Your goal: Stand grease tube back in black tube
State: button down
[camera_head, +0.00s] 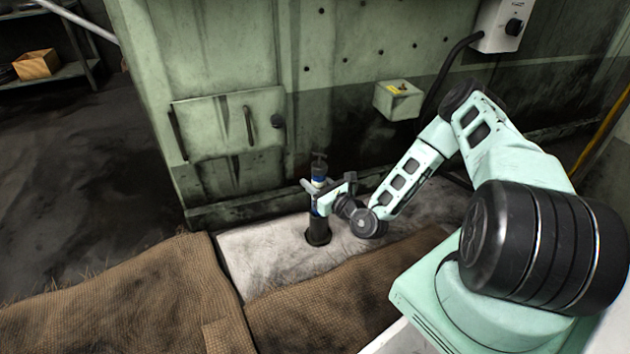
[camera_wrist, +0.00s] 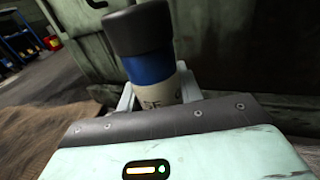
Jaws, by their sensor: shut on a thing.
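The grease tube (camera_head: 319,170) is upright, with a dark top, a blue band and a pale label. My gripper (camera_head: 314,187) is shut around its body from the right side. The wrist view shows the grease tube (camera_wrist: 150,68) between the two fingers (camera_wrist: 158,97), its black cap toward the top of the picture. The black tube (camera_head: 318,232) stands on the pale floor plate directly below the grease tube. The grease tube's lower end meets or overlaps the black tube's mouth; how far it is inside I cannot tell.
The green machine wall (camera_head: 345,130) with a hatch (camera_head: 225,125) stands close behind. A small green box (camera_head: 398,98) sticks out from it. Brown sacking (camera_head: 120,300) lies in front and to the left. The pale plate (camera_head: 265,250) is bare around the black tube.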

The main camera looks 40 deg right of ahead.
jog(key=shift+f, duration=0.95)
jog(key=shift+f+b, duration=0.3)
jog(key=shift+f, duration=1.1)
jog(key=shift+f+b, duration=0.3)
jog(key=shift+b, duration=0.05)
jog(key=shift+f, duration=0.1)
jog(key=c, duration=0.9)
grip_release()
